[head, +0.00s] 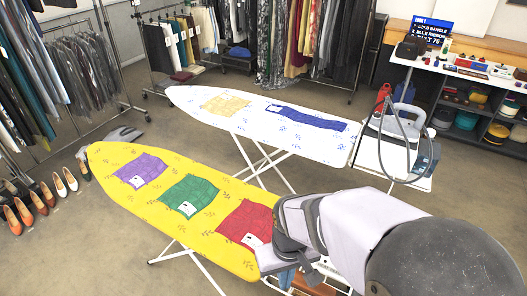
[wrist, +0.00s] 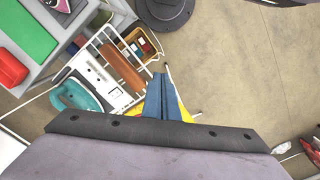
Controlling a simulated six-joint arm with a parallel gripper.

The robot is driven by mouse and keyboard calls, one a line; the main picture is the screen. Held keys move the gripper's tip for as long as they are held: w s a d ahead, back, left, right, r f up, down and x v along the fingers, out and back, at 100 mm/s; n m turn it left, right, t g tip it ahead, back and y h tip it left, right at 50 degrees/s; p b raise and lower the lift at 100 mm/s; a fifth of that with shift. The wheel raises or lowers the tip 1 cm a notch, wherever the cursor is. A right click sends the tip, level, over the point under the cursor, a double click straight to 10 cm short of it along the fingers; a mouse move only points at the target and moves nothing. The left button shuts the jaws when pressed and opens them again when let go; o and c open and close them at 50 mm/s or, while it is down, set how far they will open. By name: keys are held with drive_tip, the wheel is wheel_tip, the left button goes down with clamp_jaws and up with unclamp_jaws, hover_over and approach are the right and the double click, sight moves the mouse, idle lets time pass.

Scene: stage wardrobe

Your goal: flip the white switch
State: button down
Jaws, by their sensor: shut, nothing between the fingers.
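My gripper (wrist: 160,76) shows in the wrist view as two blue fingers side by side, closed together with nothing between them. In the head view my arm covers most of it at the lower right. A long white panel (wrist: 94,74) with small dark marks lies left of my fingertips in the wrist view, apart from them. I cannot make out for sure whether the white switch is on this panel. No white switch is clear in the head view.
In the wrist view, a white wire rack (wrist: 110,38), a brown bar (wrist: 122,66) and a teal iron (wrist: 80,97) are close by. The yellow ironing board (head: 115,205) and white ironing board (head: 215,125) fill the head view's middle. Bare floor lies right of my fingers.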

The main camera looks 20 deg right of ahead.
drive_tip(key=s+d+f+m+g+b, duration=0.1)
drive_tip(key=d+f+b, duration=0.1)
drive_tip(key=f+b, duration=0.15)
drive_tip(key=s+d+f+m+b, duration=0.1)
drive_tip(key=d+f+b, duration=0.15)
drive_tip(key=f, duration=0.25)
drive_tip(key=shift+m, duration=0.7)
drive_tip(key=w+d+f+b, duration=0.1)
drive_tip(key=w, duration=0.1)
drive_tip(key=w+d+f+b, duration=0.1)
drive_tip(key=w+d+f, duration=0.1)
drive_tip(key=w, duration=0.1)
drive_tip(key=w+d+f+b, duration=0.1)
drive_tip(key=w+f+b, duration=0.1)
drive_tip(key=w, duration=0.1)
drive_tip(key=shift+w+d, duration=0.2)
drive_tip(key=shift+d, duration=0.2)
drive_tip(key=w+d+r+n, duration=0.3)
drive_tip(key=w+n, duration=0.2)
drive_tip(key=n, duration=0.1)
drive_tip(key=w+d+r+n+t+b, duration=0.1)
drive_tip(key=w+d+r+n, duration=0.2)
drive_tip(key=w+n, duration=0.3)
drive_tip(key=shift+w+r, duration=0.2)
drive_tip(key=shift+r, duration=0.45)
drive_tip(key=shift+f, duration=0.1)
